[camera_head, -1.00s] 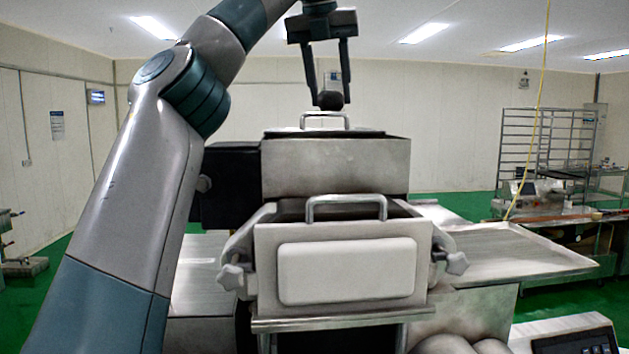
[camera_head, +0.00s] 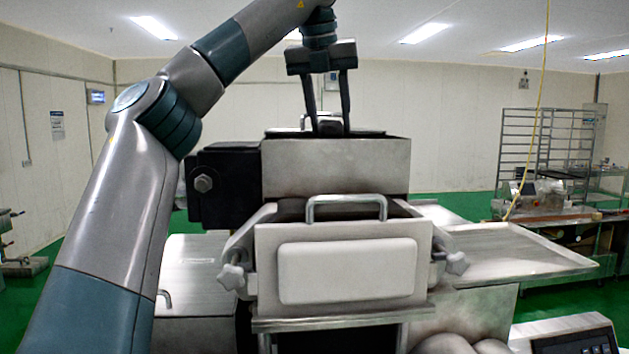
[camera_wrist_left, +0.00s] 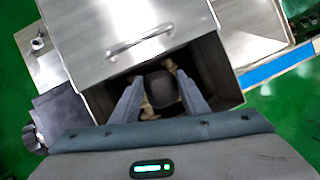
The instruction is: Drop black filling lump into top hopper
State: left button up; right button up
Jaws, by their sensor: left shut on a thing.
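The black filling lump (camera_wrist_left: 163,89) is a dark round piece held between the two fingers of my left gripper (camera_wrist_left: 153,95) in the left wrist view. In the head view my left gripper (camera_head: 331,128) points straight down, its fingertips at the upper rim of the top hopper (camera_head: 335,168). The lump is hard to make out there against the dark rim. In the wrist view the lump is over the open part of the hopper (camera_wrist_left: 207,65), with some pale material partly visible below it. My right gripper is not in view.
A metal lid with a bar handle (camera_wrist_left: 140,40) lies beside the opening in the wrist view. A lower front hopper with a handle (camera_head: 347,203) stands nearer me. A metal tray (camera_head: 510,252) extends right. A rack (camera_head: 545,145) stands farther back.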

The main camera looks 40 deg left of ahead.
pick_arm(q)
jog(key=o, duration=1.2)
jog(key=shift+r, duration=0.1)
jog(key=v, duration=1.1)
jog(key=shift+s+r, duration=0.15)
jog(key=shift+r, duration=0.15)
jog(key=shift+d, duration=0.1)
